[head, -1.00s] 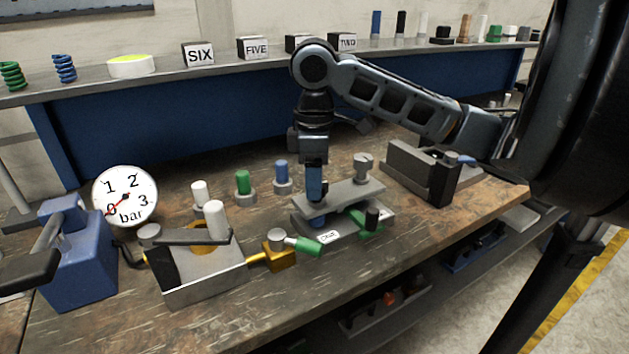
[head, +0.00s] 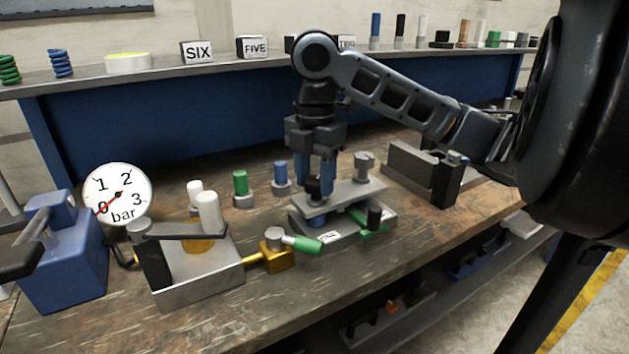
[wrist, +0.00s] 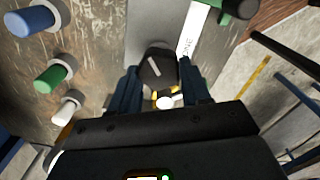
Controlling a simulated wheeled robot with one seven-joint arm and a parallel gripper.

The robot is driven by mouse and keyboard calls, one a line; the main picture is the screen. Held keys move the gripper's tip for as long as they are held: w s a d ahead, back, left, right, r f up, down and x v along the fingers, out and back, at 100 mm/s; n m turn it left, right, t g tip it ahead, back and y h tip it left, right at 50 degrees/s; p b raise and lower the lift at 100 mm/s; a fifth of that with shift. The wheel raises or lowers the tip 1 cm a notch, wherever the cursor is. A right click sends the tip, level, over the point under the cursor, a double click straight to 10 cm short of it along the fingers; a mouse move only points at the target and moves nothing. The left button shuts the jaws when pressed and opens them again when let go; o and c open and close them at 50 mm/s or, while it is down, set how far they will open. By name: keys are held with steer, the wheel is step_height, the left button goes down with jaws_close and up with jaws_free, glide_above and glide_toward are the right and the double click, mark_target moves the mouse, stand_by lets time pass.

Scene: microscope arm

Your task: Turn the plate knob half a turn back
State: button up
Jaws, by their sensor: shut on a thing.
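My gripper (head: 315,184) points straight down at the left part of a grey two-layer plate fixture (head: 346,195). Its two blue-grey fingers stand on either side of the black plate knob (head: 313,188) and are shut on it. In the wrist view the knob (wrist: 158,68) sits between the fingertips, with a short white mark on its top slanting across it. The fingers hide part of the knob's sides. A white label (head: 329,237) is on the fixture's front edge.
A silver knob (head: 364,163) rises at the plate's back right, and a green lever with a black knob (head: 375,217) is at its front. A blue peg (head: 281,174), a green peg (head: 240,183) and a yellow valve block (head: 277,256) stand left. A grey bracket (head: 420,172) stands right.

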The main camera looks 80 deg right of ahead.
mark_target(317, 180)
steer(key=n, duration=0.2)
steer(key=n+b, duration=0.2)
steer(key=n, duration=0.1)
steer(key=shift+s+a+f+n, duration=0.1)
steer(key=shift+f+n, duration=0.15)
steer(key=shift+n, duration=0.05)
steer(key=shift+s+r+n+b, duration=0.1)
steer(key=shift+n+b, duration=0.65)
steer(key=shift+n, duration=1.55)
steer(key=o, duration=1.1)
steer(key=shift+c, duration=0.2)
steer(key=shift+r, duration=0.1)
step_height(317, 180, up, 8)
steer(key=shift+f+p, duration=0.1)
steer(key=shift+p, duration=0.5)
